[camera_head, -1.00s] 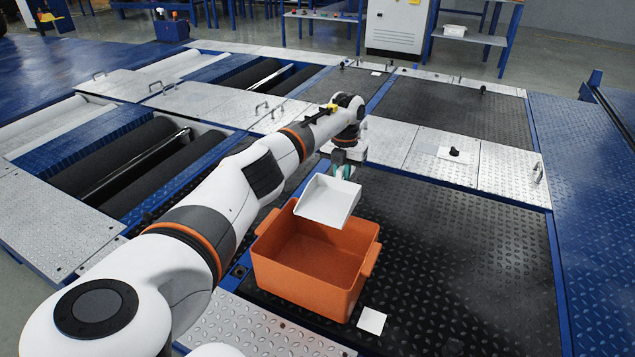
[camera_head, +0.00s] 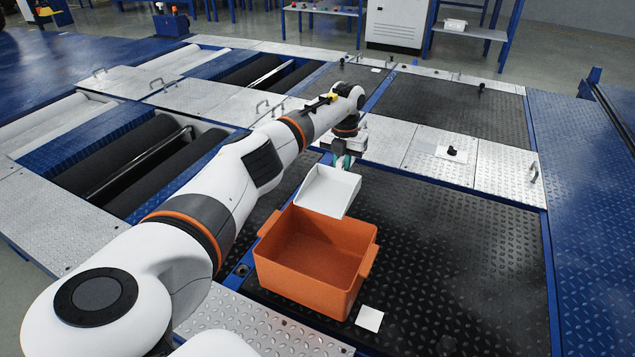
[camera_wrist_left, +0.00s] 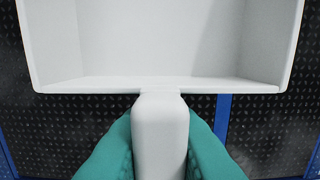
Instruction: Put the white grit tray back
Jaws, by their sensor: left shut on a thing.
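The white tray (camera_head: 328,190) is scoop-shaped, with raised sides and a short handle. My left gripper (camera_head: 343,158) is shut on its handle and holds the tray in the air by the back edge of the orange bin (camera_head: 318,295). In the left wrist view the tray (camera_wrist_left: 165,45) fills the top middle, and its handle lies between the teal fingers of my left gripper (camera_wrist_left: 160,150). The inside of the tray looks empty. The bin is open-topped with side handles, and its visible inside looks empty. My right gripper is out of view.
A white card (camera_head: 369,318) lies on the black plate (camera_head: 460,270) right of the bin. A small black knob (camera_head: 451,151) stands on the metal plates behind. Long rollers (camera_head: 130,155) sit in open pits at left. A blue shelf (camera_head: 468,32) at the back holds a small white container (camera_head: 455,24).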

